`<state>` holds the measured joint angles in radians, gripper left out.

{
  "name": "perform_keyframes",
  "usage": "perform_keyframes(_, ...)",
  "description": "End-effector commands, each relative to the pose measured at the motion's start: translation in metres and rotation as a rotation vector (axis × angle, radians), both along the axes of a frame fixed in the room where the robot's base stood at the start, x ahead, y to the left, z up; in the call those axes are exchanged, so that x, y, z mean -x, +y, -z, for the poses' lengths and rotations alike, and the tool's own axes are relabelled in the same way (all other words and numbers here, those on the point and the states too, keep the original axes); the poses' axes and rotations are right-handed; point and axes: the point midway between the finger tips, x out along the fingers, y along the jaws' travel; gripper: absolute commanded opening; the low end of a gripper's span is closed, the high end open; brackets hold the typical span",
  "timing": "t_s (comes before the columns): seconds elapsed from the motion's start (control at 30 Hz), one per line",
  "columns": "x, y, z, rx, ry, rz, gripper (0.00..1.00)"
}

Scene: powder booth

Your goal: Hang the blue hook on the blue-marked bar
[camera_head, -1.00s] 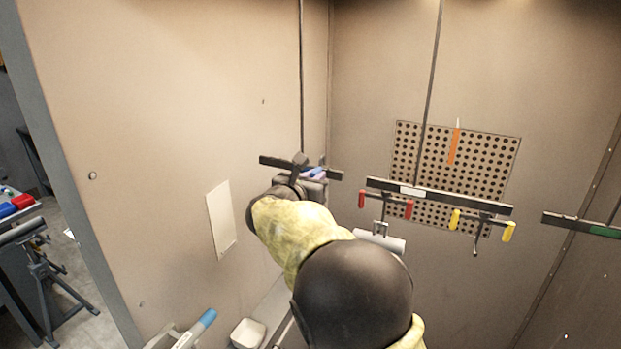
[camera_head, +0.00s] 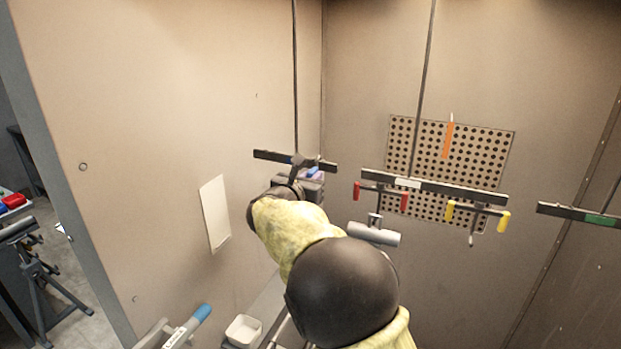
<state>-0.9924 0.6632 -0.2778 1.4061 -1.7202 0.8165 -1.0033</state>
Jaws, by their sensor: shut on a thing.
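The left bar (camera_head: 268,156) hangs from a thin rod near the booth's corner. A small blue patch, probably its mark, shows near its middle beside my gripper. My gripper (camera_head: 304,178) is at this bar, seen from behind, and partly covers it. A bit of blue (camera_head: 312,171), probably the blue hook, shows at the gripper's far side, just below the bar's right half. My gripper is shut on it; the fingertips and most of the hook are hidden. I cannot tell whether the hook touches the bar.
The white-marked middle bar (camera_head: 460,190) carries red (camera_head: 357,191) and yellow (camera_head: 504,222) hooks. A grey cylinder (camera_head: 374,234) hangs below its left part. The green-marked bar (camera_head: 560,211) is at right. A perforated panel (camera_head: 480,150) is behind. A white tray (camera_head: 244,331) is below.

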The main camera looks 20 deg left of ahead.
Motion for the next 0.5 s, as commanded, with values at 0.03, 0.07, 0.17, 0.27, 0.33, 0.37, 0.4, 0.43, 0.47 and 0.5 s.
perform_keyframes(0.03,-0.0010,-0.0015,0.0006,0.001,0.001,0.003,0.00)
perform_keyframes(0.07,-0.0010,-0.0015,0.0006,0.001,0.001,0.003,0.00)
perform_keyframes(0.17,-0.0010,-0.0015,0.0006,0.001,0.001,0.003,0.24)
perform_keyframes(0.27,-0.0008,-0.0012,0.0005,0.001,0.001,0.002,0.40)
perform_keyframes(0.33,-0.0006,-0.0009,0.0004,0.001,0.001,0.002,0.40)
perform_keyframes(0.37,-0.0006,-0.0009,0.0003,0.001,0.001,0.002,0.40)
perform_keyframes(0.4,-0.0005,-0.0007,0.0003,0.001,0.001,0.002,0.40)
perform_keyframes(0.43,-0.0004,-0.0007,0.0002,0.001,0.001,0.001,0.40)
perform_keyframes(0.47,-0.0004,-0.0005,0.0004,0.001,0.001,0.001,0.40)
perform_keyframes(0.5,-0.0002,-0.0005,0.0004,0.001,0.001,0.001,0.40)
